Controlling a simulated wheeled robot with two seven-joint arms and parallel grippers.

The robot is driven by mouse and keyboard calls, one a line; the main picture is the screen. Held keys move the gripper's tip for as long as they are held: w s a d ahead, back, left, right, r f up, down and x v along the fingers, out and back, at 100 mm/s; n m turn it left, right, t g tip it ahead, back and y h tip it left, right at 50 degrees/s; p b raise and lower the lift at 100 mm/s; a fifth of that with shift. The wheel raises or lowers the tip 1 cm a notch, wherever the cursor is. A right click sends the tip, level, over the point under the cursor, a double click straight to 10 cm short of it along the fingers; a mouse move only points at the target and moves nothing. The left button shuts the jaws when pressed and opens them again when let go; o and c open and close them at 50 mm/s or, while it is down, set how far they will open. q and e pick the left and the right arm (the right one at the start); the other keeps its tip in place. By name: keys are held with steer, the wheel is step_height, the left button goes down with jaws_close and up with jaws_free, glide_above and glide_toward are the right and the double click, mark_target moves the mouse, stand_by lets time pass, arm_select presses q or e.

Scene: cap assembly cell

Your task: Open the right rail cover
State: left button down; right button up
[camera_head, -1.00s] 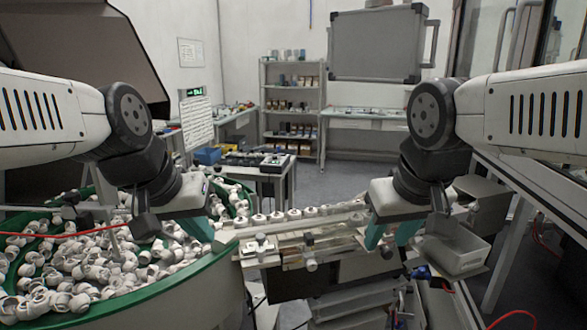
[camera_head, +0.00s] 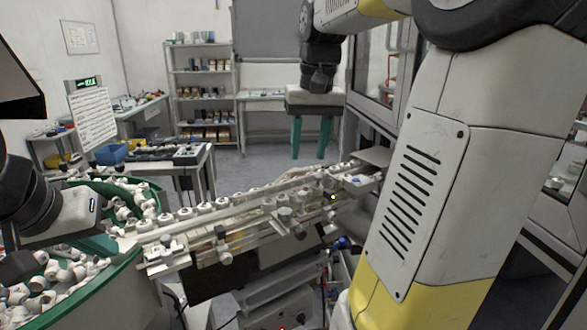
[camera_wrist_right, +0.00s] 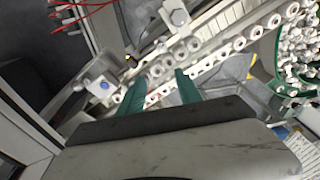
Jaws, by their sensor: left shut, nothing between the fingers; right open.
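The rail (camera_head: 245,210) runs diagonally across the middle of the head view, with a row of white caps along its left part. Metal clamp blocks with knobs (camera_head: 287,217) sit along its near side. I cannot tell which strip is the right rail cover. My right gripper (camera_head: 310,135) hangs fingers down, open and empty, above and beyond the rail's right end. In the right wrist view its teal fingers (camera_wrist_right: 158,92) are spread in front of the rail (camera_wrist_right: 205,62); contact is not visible. My left gripper (camera_head: 100,246) is shut and empty by the green-rimmed bowl.
The green-rimmed bowl (camera_head: 130,268) of white parts stands at lower left. My right arm covers much of the right side. A side table (camera_head: 170,165) and shelves (camera_head: 200,95) stand behind; floor between is clear.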

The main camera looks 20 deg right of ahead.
steer(key=m+g, duration=0.1)
steer(key=g, duration=0.1)
glide_above(318, 176)
steer(key=shift+r, duration=0.2)
step_height(318, 176, down, 8)
steer(key=shift+w+d+r, duration=0.1)
steer(key=shift+r, duration=0.1)
steer(key=shift+c, duration=0.2)
jaws_close()
stand_by(1.1)
